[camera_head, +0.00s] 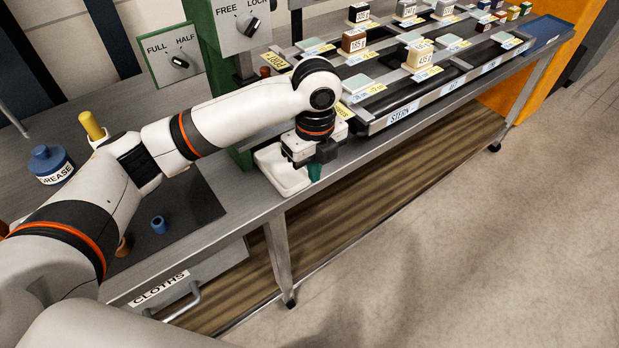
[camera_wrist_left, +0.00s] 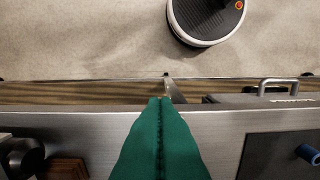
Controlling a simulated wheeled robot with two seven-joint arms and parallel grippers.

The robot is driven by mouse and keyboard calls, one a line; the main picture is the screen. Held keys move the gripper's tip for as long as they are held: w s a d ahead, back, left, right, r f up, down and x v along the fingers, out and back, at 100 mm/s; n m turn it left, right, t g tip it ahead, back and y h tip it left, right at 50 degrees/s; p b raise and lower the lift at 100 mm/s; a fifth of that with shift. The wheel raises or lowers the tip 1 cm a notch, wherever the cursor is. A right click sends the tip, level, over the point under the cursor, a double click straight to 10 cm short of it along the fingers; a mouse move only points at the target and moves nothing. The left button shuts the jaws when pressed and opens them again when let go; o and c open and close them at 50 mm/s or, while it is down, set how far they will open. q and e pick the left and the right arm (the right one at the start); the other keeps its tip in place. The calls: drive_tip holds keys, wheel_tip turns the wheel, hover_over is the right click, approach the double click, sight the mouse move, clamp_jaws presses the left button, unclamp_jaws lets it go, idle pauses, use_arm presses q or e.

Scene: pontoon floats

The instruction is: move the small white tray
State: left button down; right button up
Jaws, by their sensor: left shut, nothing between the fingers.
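A pale, round-cornered shape that looks like the small white tray (camera_head: 279,175) shows near the bench's front edge in the head view. My left gripper (camera_head: 315,172) is at its right side, pointing down, and covers part of it. I cannot tell whether they touch. The left gripper's green fingers also fill the lower middle of the left wrist view (camera_wrist_left: 160,125), pressed together with nothing between them. I do not make out the tray in that view. My right gripper is not in view.
Rails with labelled blocks (camera_head: 353,41) stand on the bench to the right. A green post with a dial panel (camera_head: 240,22) rises behind the gripper. The floor in front is clear.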

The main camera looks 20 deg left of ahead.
sight(283, 170)
use_arm(q)
drive_tip(key=f, duration=0.3)
drive_tip(key=w+a+f+p, duration=0.1)
drive_tip(key=f, duration=0.2)
drive_tip(key=w+a+f+p, duration=0.1)
drive_tip(key=f, duration=0.2)
drive_tip(key=shift+a+f, duration=0.2)
drive_tip(key=shift+f, duration=0.05)
drive_tip(key=shift+w+a, duration=0.2)
drive_tip(key=shift+a, duration=0.1)
drive_tip(key=w+a, duration=0.3)
drive_tip(key=a, duration=0.1)
drive_tip(key=w+a+p, duration=0.1)
drive_tip(key=w+a, duration=0.1)
drive_tip(key=a, duration=0.1)
drive_tip(key=shift+w+f, duration=0.1)
drive_tip(key=shift+w, duration=0.25)
